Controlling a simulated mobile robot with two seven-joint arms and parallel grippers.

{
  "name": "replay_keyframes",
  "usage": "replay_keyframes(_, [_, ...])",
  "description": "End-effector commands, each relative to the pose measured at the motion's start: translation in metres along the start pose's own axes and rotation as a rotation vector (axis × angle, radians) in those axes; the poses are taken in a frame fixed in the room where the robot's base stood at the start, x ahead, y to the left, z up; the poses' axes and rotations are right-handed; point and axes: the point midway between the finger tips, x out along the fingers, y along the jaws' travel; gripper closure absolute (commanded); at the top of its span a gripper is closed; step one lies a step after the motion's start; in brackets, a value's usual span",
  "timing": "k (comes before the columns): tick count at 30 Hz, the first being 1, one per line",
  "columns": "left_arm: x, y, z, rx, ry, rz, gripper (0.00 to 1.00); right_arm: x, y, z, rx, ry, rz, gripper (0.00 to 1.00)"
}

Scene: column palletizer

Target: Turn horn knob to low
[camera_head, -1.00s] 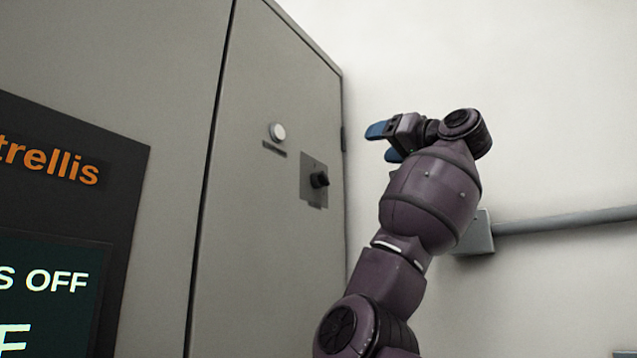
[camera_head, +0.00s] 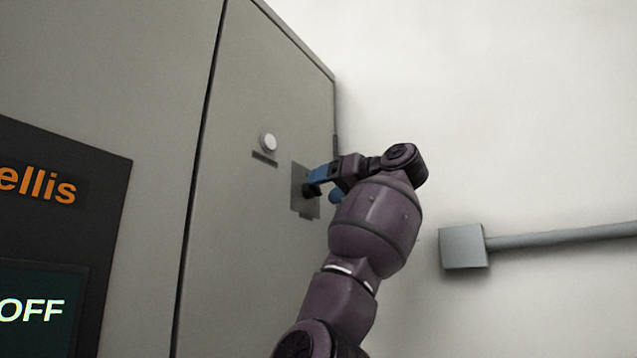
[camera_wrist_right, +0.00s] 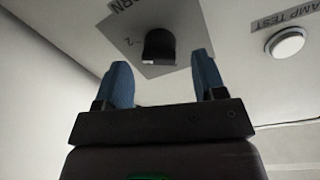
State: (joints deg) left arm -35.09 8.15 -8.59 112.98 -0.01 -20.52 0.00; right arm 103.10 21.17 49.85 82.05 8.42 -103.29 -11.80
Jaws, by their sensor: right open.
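The horn knob is a black knob (camera_wrist_right: 159,46) on a grey square plate (camera_wrist_right: 132,22) in the right wrist view. Part of a "...RN" label and a "2" mark show on the plate; the rest is cut off. In the head view the plate (camera_head: 298,185) is on the grey cabinet door, and my fingers partly cover the knob. My right gripper (camera_head: 327,188) is at the knob with blue fingers. In the right wrist view the open fingers (camera_wrist_right: 164,80) stand on either side of the knob's line, with no visible contact. My left gripper is not in view.
A white round button (camera_head: 268,142) sits above left of the plate; in the right wrist view this lamp test button (camera_wrist_right: 285,44) is at right. A dark display panel (camera_head: 50,215) is at left. A grey box with a pipe (camera_head: 462,247) is on the wall.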

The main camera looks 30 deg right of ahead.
Motion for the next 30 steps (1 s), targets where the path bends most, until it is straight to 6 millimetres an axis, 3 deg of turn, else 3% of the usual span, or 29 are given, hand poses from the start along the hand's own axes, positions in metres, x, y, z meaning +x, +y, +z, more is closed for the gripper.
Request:
replay_keyframes(6, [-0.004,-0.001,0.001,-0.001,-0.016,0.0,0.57,0.022,0.0,-0.001,0.0,-0.002,0.0,0.36])
replay_keyframes(17, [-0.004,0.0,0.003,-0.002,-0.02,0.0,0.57,0.027,0.0,0.001,0.0,0.0,0.001,0.36])
replay_keyframes(20, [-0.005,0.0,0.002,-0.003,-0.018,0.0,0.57,0.027,0.0,0.001,0.0,0.0,0.0,0.47])
replay_keyframes(27, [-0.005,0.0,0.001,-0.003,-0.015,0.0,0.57,0.026,0.0,0.0,0.0,0.0,0.0,0.82])
replay_keyframes(30, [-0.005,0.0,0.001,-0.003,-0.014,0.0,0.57,0.026,0.0,0.0,-0.002,0.0,0.0,0.82])
